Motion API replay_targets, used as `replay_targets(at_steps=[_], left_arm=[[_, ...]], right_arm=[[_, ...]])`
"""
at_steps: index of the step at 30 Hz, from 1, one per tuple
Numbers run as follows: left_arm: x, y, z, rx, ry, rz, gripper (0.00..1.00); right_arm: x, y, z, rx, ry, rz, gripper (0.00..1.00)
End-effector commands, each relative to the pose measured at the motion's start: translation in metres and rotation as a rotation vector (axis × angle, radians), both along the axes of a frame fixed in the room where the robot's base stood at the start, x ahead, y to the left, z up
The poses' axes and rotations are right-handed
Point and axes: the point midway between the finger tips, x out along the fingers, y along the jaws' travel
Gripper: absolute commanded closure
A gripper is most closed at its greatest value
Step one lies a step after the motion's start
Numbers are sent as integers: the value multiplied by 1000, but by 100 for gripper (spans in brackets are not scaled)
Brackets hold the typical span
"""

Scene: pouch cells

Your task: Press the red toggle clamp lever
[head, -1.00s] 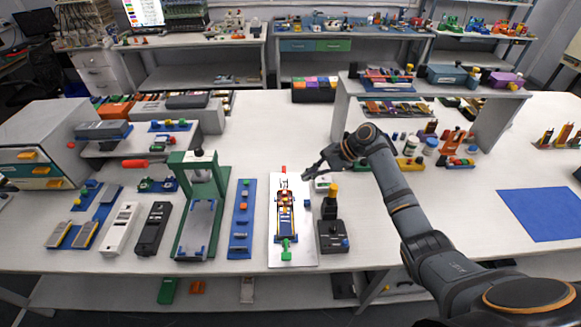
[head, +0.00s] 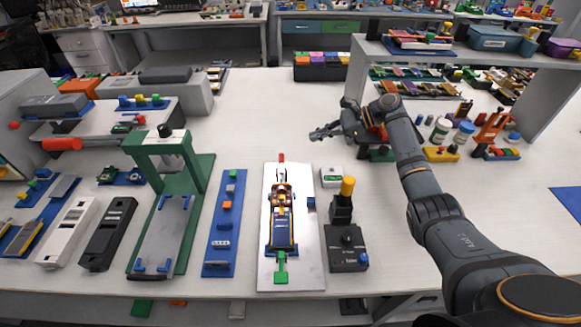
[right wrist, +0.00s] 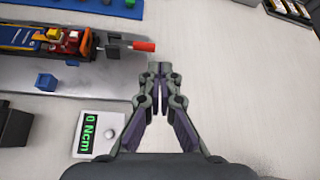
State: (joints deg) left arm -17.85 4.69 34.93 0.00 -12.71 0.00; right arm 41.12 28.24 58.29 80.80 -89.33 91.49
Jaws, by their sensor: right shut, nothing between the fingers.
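The red toggle clamp lever (head: 282,158) sticks out at the far end of a silver fixture plate (head: 307,262). It also shows as a red tip on a dark arm in the right wrist view (right wrist: 143,46). On the plate lies a dark blue and orange assembly (head: 282,222) with a green handle (head: 281,268) at its near end. My right gripper (head: 314,136) is shut and empty, beyond and to the right of the lever in the head view. In the right wrist view its closed fingertips (right wrist: 158,68) are just short of the red tip, with a visible gap. My left gripper is not in view.
A small display box (head: 331,177) and a black box with a yellow-topped post (head: 346,248) stand right of the plate. A blue strip (head: 224,225) and a green press (head: 190,215) with a red handle stand left.

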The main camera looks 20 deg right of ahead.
Motion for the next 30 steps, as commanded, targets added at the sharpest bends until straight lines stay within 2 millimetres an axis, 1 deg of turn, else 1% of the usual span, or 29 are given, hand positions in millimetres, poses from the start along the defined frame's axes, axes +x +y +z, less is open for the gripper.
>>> replay_targets(at_steps=[1,3,6,10,17,20,23,30], left_arm=[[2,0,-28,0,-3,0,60],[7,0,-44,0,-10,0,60],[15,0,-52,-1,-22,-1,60],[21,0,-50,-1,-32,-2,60],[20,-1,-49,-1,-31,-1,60],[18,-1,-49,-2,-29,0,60],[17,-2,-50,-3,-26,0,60],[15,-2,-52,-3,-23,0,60]], right_arm=[[0,0,-28,0,-1,0,100],[0,0,-44,0,-1,0,100],[0,0,-53,-1,-2,1,100],[0,0,-52,-1,-2,1,100],[0,0,-51,0,-1,0,100],[1,5,-53,2,-1,2,100],[6,15,-59,2,0,3,100],[21,53,-83,3,0,2,100]])
